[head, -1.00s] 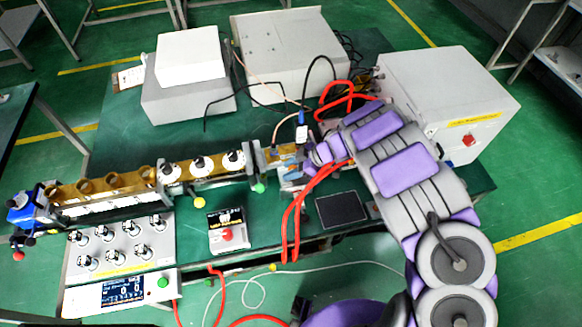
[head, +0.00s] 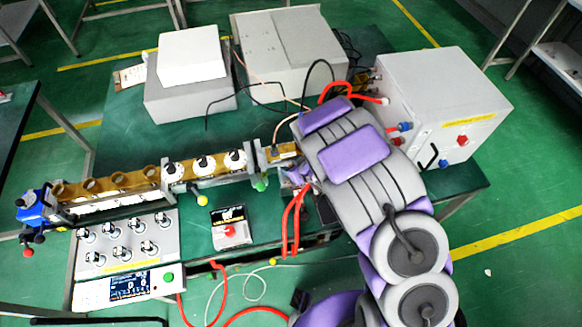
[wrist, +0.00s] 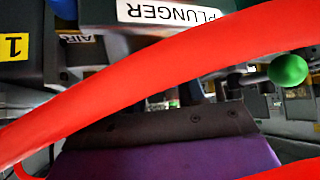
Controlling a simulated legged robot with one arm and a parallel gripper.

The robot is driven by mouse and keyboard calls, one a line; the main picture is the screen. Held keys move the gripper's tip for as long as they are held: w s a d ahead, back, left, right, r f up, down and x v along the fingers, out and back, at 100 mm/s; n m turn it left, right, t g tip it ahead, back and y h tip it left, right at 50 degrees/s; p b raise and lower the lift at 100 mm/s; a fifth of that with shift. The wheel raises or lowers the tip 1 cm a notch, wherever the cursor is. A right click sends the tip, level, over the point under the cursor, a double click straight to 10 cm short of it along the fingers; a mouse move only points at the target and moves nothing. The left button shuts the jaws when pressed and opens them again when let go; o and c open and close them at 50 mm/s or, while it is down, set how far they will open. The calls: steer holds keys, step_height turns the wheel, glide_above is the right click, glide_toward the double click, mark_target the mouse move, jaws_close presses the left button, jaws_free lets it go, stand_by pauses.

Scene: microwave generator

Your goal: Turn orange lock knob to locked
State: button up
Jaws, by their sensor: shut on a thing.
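My gripper (head: 298,178) is at the right end of the brass-coloured waveguide bench (head: 205,163), in front of its end block (head: 282,152). My arm covers most of it in the head view. In the wrist view, a dark and purple part of my gripper (wrist: 165,140) fills the bottom. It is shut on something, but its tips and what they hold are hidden. I cannot make out the orange lock knob in either view. A thick red hose (wrist: 160,75) crosses close in front of the wrist camera. A PLUNGER label (wrist: 170,13) shows above it.
Red hoses (head: 291,222) hang beside my gripper over the table's front edge. A green ball knob (wrist: 287,69) is at the right in the wrist view. A grey cabinet (head: 445,100) stands to the right of my arm. A small box with a red button (head: 229,232) stands left.

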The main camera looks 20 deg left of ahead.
steer(key=shift+w+m+t+h+b, duration=0.1)
steer(key=shift+m+t+h+b, duration=0.45)
steer(key=shift+m, duration=0.45)
steer(key=shift+r, duration=0.1)
steer(key=o, duration=1)
steer(key=shift+c, duration=0.2)
steer(key=p+v, duration=0.6)
steer(key=v, duration=0.3)
steer(key=shift+r, duration=0.15)
steer(key=shift+d+r+p, duration=0.1)
steer(key=shift+d+p, duration=0.05)
steer(key=shift+p, duration=0.5)
